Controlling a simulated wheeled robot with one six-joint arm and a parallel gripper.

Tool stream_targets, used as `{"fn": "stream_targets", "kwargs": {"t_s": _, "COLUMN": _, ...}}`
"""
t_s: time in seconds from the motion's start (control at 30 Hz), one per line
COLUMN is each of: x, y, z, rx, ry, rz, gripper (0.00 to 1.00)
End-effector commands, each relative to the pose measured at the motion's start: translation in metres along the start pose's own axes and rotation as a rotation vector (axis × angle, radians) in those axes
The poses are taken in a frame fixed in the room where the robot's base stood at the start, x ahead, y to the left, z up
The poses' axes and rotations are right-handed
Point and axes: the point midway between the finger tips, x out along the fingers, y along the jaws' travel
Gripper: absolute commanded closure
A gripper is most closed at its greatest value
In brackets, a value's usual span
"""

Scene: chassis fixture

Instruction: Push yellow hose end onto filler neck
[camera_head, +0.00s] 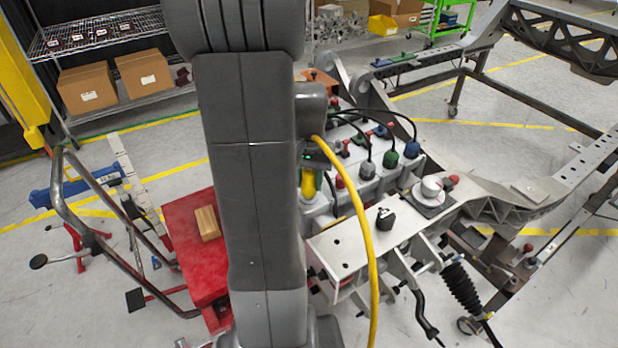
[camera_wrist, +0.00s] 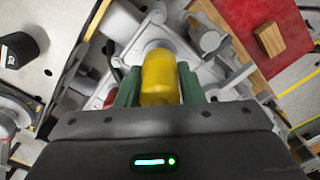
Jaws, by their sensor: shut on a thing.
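The yellow hose end (camera_wrist: 160,78) is between the two green fingers of my gripper (camera_wrist: 160,88) in the wrist view. It points at a pale grey round collar, which looks like the filler neck (camera_wrist: 153,46). In the head view the yellow end (camera_head: 308,184) shows upright under my gripper, just right of my arm, above a pale grey fitting. The two look in line and close to touching; I cannot tell how far the end sits over the neck. The yellow hose (camera_head: 367,240) loops from my wrist down to the right. My arm hides part of the fixture.
A grey block with several capped ports and black cables (camera_head: 388,158) stands right of my gripper. A white cup-shaped part (camera_head: 431,188) sits on the metal plate (camera_head: 340,255). A red table (camera_head: 187,226) with a wooden block (camera_head: 207,222) is at the left.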

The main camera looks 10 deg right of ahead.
Motion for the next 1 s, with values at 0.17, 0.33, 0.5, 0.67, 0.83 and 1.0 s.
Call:
{"fn": "stream_targets", "kwargs": {"t_s": 0.17, "x": 0.003, "y": 0.000, "z": 0.000, "rx": 0.000, "ry": 0.000, "rz": 0.000, "gripper": 0.97}}
{"fn": "stream_targets", "kwargs": {"t_s": 0.33, "x": 0.003, "y": 0.000, "z": 0.000, "rx": 0.000, "ry": 0.000, "rz": 0.000, "gripper": 0.97}}
{"fn": "stream_targets", "kwargs": {"t_s": 0.5, "x": 0.004, "y": 0.000, "z": 0.000, "rx": 0.000, "ry": -0.001, "rz": 0.000, "gripper": 0.97}}
{"fn": "stream_targets", "kwargs": {"t_s": 0.67, "x": 0.007, "y": 0.000, "z": 0.000, "rx": 0.000, "ry": -0.001, "rz": 0.000, "gripper": 0.97}}
{"fn": "stream_targets", "kwargs": {"t_s": 0.83, "x": 0.011, "y": 0.000, "z": 0.000, "rx": 0.000, "ry": -0.001, "rz": 0.000, "gripper": 0.97}}
{"fn": "stream_targets", "kwargs": {"t_s": 1.0, "x": 0.014, "y": 0.000, "z": 0.000, "rx": 0.000, "ry": -0.002, "rz": 0.000, "gripper": 0.97}}
